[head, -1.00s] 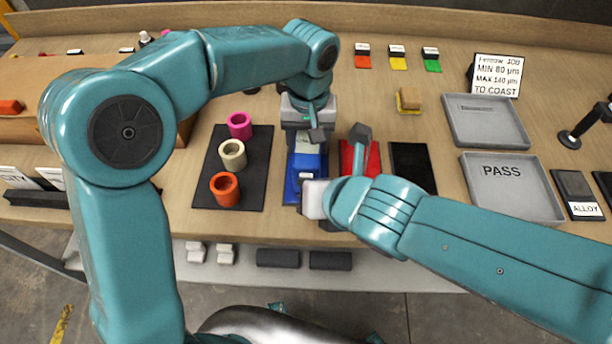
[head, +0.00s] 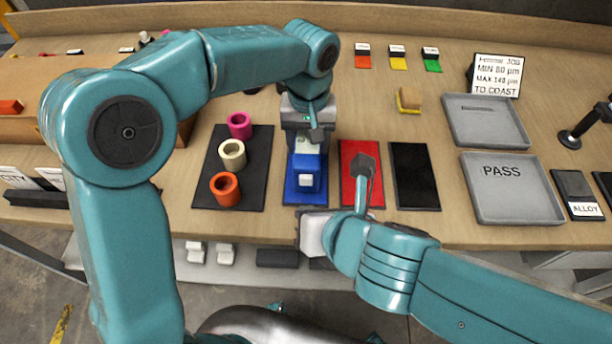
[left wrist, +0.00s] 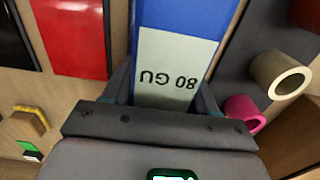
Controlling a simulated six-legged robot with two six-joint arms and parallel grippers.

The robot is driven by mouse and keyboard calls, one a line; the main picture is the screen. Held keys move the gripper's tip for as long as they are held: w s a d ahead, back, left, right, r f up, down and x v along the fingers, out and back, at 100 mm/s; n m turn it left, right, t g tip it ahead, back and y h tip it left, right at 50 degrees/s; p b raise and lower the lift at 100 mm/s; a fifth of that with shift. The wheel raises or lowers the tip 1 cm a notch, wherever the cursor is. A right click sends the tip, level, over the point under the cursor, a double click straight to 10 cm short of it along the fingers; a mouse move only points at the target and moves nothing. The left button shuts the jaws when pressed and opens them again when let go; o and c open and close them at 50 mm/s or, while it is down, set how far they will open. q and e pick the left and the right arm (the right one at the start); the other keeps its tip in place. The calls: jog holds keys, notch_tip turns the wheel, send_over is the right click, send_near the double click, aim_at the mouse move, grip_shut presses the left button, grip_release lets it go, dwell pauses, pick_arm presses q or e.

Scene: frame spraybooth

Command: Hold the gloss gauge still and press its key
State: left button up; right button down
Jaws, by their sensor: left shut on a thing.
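The gloss gauge (head: 306,163) is a blue block on the blue panel (head: 291,198), with a pale key (head: 306,180) on its near end. In the left wrist view, the gauge (left wrist: 180,14) has a pale display (left wrist: 176,66) reading "80 GU", upside down. My left gripper (head: 305,143) is shut on the gauge's far part; its fingers flank the display in the wrist view. My right gripper (head: 308,232) is in front of the gauge near the bench's front edge, apart from the key. Its fingertips are too hidden to tell their opening.
A red panel (head: 348,160) and a black panel (head: 415,175) lie right of the gauge. Pink, cream and orange cups stand on a dark mat (head: 212,190) to the left. A PASS tray (head: 540,205) and another grey tray (head: 505,138) lie to the right.

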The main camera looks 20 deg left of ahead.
pick_arm(q)
jog(key=shift+f, duration=0.1)
jog(key=o, duration=1.5)
notch_tip(320, 180, up, 11)
jog(key=shift+w+r, duration=0.1)
jog(key=shift+r, duration=0.45)
